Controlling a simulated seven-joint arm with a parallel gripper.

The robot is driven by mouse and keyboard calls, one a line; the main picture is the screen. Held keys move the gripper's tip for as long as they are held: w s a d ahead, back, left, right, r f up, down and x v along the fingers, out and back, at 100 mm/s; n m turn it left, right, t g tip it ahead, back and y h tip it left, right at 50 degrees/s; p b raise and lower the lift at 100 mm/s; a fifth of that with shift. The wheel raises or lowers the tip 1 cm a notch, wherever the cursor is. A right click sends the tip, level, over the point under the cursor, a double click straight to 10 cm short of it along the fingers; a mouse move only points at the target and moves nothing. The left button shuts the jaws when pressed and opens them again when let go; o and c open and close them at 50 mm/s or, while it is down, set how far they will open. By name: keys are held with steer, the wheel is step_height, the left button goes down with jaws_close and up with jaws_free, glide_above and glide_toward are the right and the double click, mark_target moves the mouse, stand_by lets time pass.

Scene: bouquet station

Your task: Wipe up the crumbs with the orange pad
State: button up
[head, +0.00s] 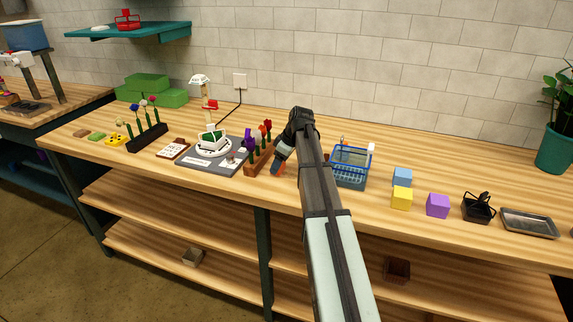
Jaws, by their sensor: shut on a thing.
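My gripper (280,161) is at the middle of the bench, pointing down, just right of the brown flower rack. It is shut on a small orange-red piece, which looks like the orange pad (277,170). Only its lower part shows below the fingers, low over or on the wooden bench top; I cannot tell if it touches. No crumbs can be made out clearly; my arm hides part of the bench.
The brown rack (257,162) with red and purple flowers stands close left of my gripper. A grey board (197,168) with a white plate lies further left. A blue basket (350,168), cubes (438,205) and a metal tray (530,222) stand to the right.

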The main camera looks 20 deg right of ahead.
steer(key=shift+w+a, duration=0.7)
steer(key=shift+w, duration=0.05)
steer(key=shift+s+d, duration=2.7)
steer(key=shift+s, duration=0.1)
steer(key=shift+s+d+r, duration=0.15)
steer(key=shift+s+d, duration=0.4)
steer(key=shift+d, duration=0.05)
steer(key=shift+s+d, duration=0.45)
steer(key=shift+s, duration=0.05)
steer(key=shift+s+a, duration=0.35)
steer(key=shift+a, duration=0.05)
steer(key=shift+w+a, duration=3.7)
steer(key=shift+w, duration=0.05)
steer(key=shift+s+d, duration=3.75)
steer(key=shift+s, duration=0.05)
step_height(320, 180, up, 2)
steer(key=shift+w+r, duration=0.1)
steer(key=shift+w, duration=0.05)
steer(key=shift+r, duration=2.8)
